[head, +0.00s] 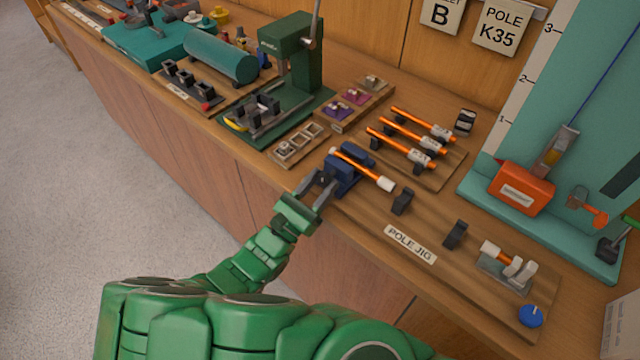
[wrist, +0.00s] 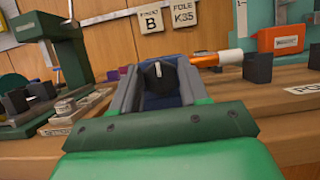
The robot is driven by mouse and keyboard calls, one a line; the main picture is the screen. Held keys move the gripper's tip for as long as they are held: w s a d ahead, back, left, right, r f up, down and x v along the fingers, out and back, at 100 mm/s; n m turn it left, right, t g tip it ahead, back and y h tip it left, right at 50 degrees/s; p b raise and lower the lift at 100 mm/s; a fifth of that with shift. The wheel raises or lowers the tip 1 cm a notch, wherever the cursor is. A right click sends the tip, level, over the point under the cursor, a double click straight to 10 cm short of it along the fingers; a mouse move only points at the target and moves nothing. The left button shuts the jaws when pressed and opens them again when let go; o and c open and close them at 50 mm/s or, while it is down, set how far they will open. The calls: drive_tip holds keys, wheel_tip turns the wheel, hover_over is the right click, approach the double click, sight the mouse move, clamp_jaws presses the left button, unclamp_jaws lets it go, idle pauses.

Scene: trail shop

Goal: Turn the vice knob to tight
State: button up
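The blue vice (head: 340,181) stands at the left end of the pole jig, near the counter's front edge. An orange pole section with a white end (head: 362,167) lies across it. The vice knob (wrist: 158,74) is black with a white pointer mark that stands about upright in the wrist view. My gripper (head: 318,186) reaches in from the front at the knob. In the wrist view its two grey fingers stand apart, one on each side of the knob, with what looks like a small gap. Any scale marks around the knob cannot be made out.
The pole jig board (head: 470,262) runs right with black blocks, a clear holder with an orange piece, and a blue knob (head: 531,316). Several orange poles lie on a rack (head: 447,170) behind. A green press (head: 292,62) and small trays stand to the left.

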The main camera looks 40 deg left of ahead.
drive_tip(key=c, duration=0.4)
drive_tip(key=shift+m, duration=0.3)
drive_tip(key=shift+m+g+h, duration=0.25)
drive_tip(key=shift+m+h, duration=0.8)
drive_tip(key=shift+m, duration=0.95)
drive_tip(key=shift+m+g+h, duration=0.25)
drive_tip(key=shift+m+h, duration=0.8)
drive_tip(key=shift+m, duration=1.25)
drive_tip(key=o, duration=1)
drive_tip(key=shift+n, duration=0.5)
